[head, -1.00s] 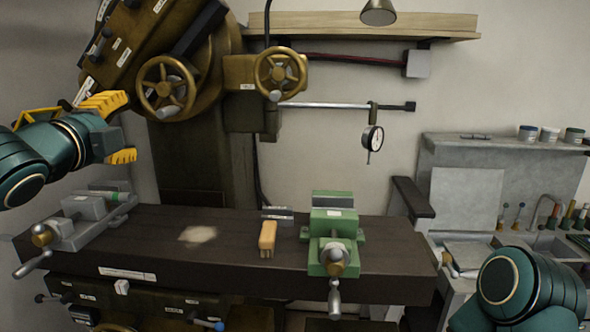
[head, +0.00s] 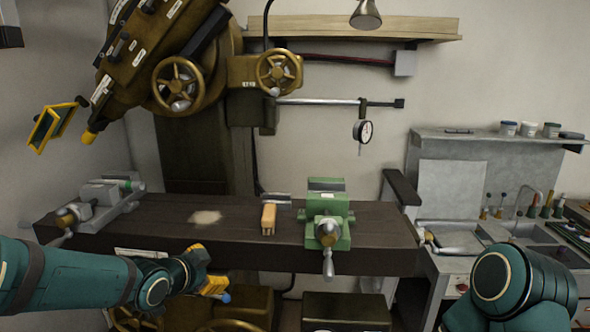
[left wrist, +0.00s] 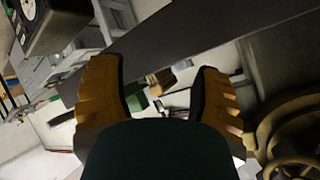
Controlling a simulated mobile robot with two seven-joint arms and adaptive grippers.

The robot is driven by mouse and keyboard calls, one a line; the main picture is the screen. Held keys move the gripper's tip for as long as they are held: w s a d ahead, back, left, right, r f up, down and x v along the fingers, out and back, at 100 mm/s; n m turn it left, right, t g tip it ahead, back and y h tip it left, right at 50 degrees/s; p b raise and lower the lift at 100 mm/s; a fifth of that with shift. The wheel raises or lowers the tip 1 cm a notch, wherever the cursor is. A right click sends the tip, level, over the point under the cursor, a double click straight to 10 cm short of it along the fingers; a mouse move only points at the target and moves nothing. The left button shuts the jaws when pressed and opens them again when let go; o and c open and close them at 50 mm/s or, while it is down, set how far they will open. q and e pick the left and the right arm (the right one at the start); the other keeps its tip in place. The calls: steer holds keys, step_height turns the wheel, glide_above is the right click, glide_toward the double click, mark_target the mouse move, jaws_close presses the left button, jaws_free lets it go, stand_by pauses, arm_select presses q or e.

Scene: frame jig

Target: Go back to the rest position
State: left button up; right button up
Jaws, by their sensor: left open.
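My left gripper (head: 214,274) is low in the head view, in front of the workbench (head: 380,262) and below its top. In the left wrist view its two yellow-brown fingers (left wrist: 160,95) stand wide apart with nothing between them. My right arm shows at the lower right of the head view, but its gripper is out of the picture.
A green vise (head: 327,232), a wooden-handled brush (head: 268,218) and a grey vise (head: 92,205) stand on the bench. The large machine with handwheels (head: 178,84) rises behind. A grey sink unit (head: 470,232) stands at the right.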

arm_select(q)
steer(key=s+d+f+n+g, duration=0.1)
steer(key=s+d+f+n, duration=0.1)
steer(key=f, duration=0.4)
steer(key=s+d+f+n+g, duration=0.1)
steer(key=f+g, duration=0.1)
steer(key=f, duration=0.5)
steer(key=s+d+f+n+g, duration=0.2)
steer(key=s+f+n+g, duration=0.1)
steer(key=s+f, duration=0.7)
steer(key=s+d+f+n+g, duration=0.3)
steer(key=s+f+n, duration=0.3)
steer(key=s+f, duration=0.4)
steer(key=shift+s+d+f+n, duration=0.15)
steer(key=shift+d+f+n, duration=0.15)
steer(key=shift+d+f, duration=0.1)
steer(key=shift+a, duration=0.1)
